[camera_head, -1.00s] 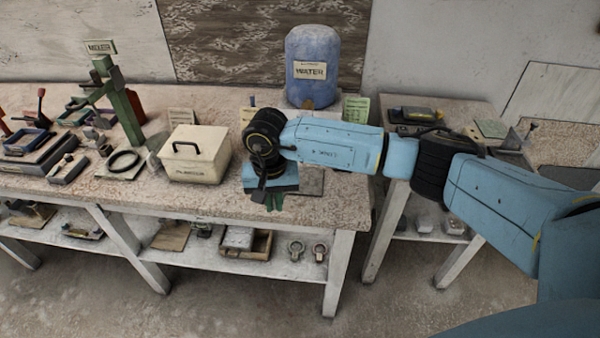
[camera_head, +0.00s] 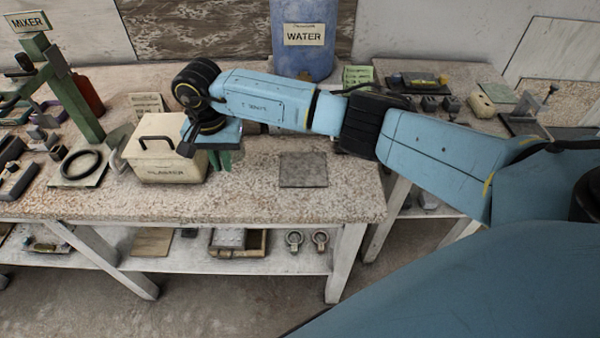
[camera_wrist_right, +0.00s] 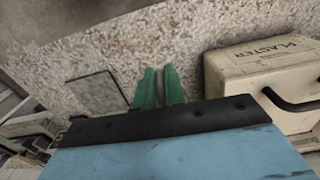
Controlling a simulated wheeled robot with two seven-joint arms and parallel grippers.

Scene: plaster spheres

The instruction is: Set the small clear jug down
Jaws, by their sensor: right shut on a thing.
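My right gripper (camera_head: 227,160) points down over the workbench (camera_head: 340,205), just right of the cream plaster box. Its green fingers also show in the right wrist view (camera_wrist_right: 158,88), close together with a narrow gap. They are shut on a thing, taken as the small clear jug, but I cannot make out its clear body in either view. A flat grey plate (camera_head: 303,170) lies bare on the bench to the right of the gripper. It also shows in the right wrist view (camera_wrist_right: 97,92). My left gripper is not in view.
The cream plaster box (camera_head: 165,158) with a black handle stands close beside the gripper. A blue water barrel (camera_head: 303,55) stands behind my arm. A green mixer stand (camera_head: 75,95) and a black ring (camera_head: 80,164) are at left. The bench's front right is clear.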

